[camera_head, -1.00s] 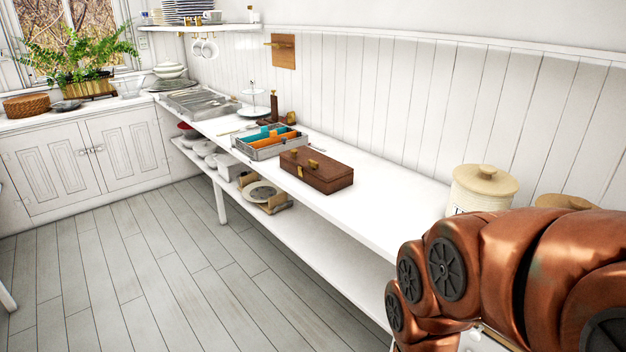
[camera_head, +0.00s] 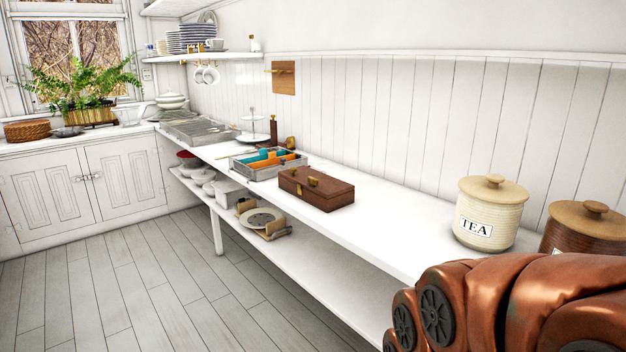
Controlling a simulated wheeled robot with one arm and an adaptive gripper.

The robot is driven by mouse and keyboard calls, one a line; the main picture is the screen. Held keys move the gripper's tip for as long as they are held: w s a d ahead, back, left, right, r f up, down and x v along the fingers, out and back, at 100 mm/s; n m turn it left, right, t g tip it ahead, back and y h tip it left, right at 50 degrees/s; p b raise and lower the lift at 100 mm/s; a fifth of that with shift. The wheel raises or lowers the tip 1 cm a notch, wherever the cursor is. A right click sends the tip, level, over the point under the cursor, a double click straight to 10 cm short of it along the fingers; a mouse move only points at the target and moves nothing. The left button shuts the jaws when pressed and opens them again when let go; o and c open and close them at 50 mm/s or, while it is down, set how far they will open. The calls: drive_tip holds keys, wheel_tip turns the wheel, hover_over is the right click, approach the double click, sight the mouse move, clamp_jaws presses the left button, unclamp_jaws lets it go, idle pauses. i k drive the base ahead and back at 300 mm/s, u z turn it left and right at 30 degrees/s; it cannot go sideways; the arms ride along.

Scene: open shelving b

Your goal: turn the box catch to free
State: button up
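A brown wooden box (camera_head: 325,195) with a closed lid stands on the white shelf top, near the middle of the view. A small brass catch (camera_head: 313,181) shows at its front upper edge; how it is turned is too small to tell. My copper-coloured arm fills the lower right corner, well to the right of the box and nearer to me. My gripper at its end is outside the picture.
A grey tray with teal and orange dividers (camera_head: 270,174) stands just left of the box. A cream TEA jar (camera_head: 488,215) and a brown jar (camera_head: 585,230) stand to the right. The white shelf top (camera_head: 395,220) is clear between box and TEA jar.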

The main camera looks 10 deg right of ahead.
sight(312, 181)
drive_tip(key=u, duration=0.2)
drive_tip(key=i, duration=1.3)
drive_tip(key=z, duration=0.3)
